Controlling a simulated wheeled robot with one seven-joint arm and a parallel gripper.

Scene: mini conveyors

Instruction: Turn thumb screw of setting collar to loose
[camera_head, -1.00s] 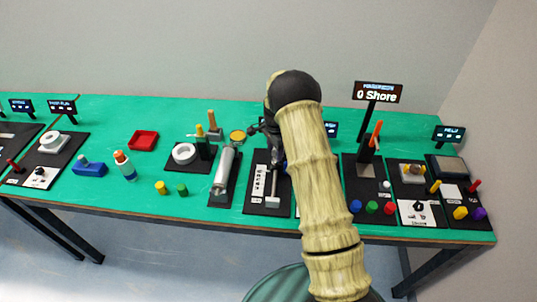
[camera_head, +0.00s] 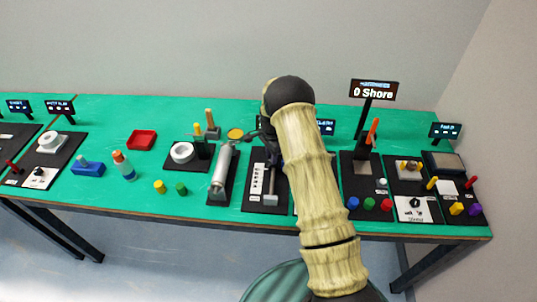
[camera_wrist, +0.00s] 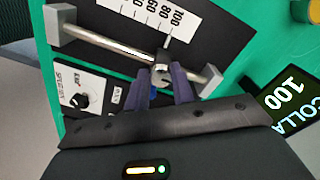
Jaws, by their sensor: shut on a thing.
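A bit of blue (camera_wrist: 153,91), apparently the screw's knob, shows between the fingers; the rest is hidden. In the head view my gripper (camera_head: 264,138) is at the far end of the collar station (camera_head: 262,205), and my arm hides part of it.
A white scale (camera_wrist: 150,15) with numbers up to 100 lies beside the rod. A display (camera_wrist: 292,100) reads 100.

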